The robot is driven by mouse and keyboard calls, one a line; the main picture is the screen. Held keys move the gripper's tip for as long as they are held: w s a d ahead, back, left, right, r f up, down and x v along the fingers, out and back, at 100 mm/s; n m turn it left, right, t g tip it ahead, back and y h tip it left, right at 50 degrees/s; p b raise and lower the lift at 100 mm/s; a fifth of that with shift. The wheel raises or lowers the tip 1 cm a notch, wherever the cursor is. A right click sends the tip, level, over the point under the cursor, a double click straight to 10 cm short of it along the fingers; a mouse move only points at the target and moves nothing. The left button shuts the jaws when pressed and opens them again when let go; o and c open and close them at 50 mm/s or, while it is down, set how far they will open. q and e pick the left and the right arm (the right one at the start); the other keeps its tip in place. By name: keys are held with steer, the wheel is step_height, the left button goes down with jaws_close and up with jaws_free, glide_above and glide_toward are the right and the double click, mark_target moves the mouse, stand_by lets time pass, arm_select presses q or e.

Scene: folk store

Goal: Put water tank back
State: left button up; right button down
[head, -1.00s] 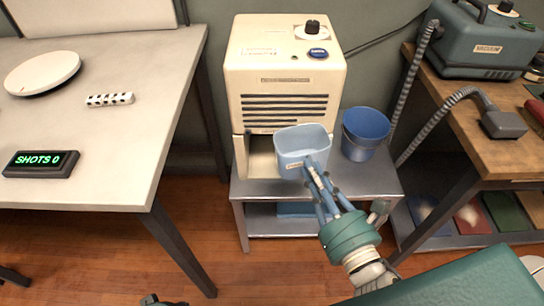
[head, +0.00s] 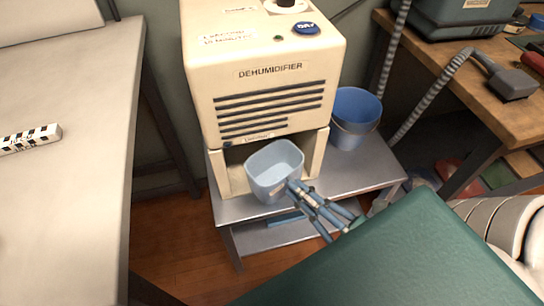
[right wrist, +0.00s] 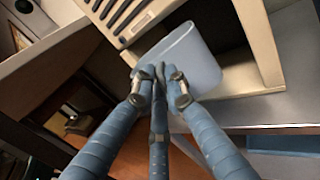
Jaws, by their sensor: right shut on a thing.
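The water tank (head: 268,183) is a light blue, open-topped bin. In the head view it is in front of the open slot at the bottom of the cream dehumidifier (head: 262,75). My right gripper (head: 296,190) is shut on the tank's near right side. In the right wrist view the tank (right wrist: 196,58) is beyond the fingertips of my right gripper (right wrist: 160,78), with the slot (right wrist: 235,72) just past it. The fingers hide part of the tank's wall. I cannot tell whether the tank's base touches the shelf. My left gripper is not in view.
A darker blue bucket (head: 355,112) stands on the grey metal stand (head: 345,172) right of the dehumidifier. A pale table (head: 75,130) is at left, and a wooden bench (head: 500,105) with a hose is at right.

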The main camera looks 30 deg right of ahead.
glide_above(285, 163)
steer(key=w, duration=0.2)
steer(key=shift+a+r, duration=0.15)
steer(key=shift+a, duration=0.1)
step_height(285, 163, down, 3)
steer(key=shift+f+b, duration=0.1)
steer(key=shift+b, duration=0.45)
step_height(285, 163, down, 4)
steer(key=shift+r+b, duration=0.1)
steer(key=shift+b, duration=0.8)
steer(key=shift+w, duration=0.1)
steer(key=c, duration=1.8)
jaws_free()
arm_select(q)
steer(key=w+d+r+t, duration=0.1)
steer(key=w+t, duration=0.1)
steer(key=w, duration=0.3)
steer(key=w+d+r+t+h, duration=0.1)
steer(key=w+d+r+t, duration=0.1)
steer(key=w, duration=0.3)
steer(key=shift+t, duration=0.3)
arm_select(e)
steer(key=shift+o, duration=0.2)
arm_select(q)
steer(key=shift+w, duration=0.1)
arm_select(e)
steer(key=shift+d, duration=0.1)
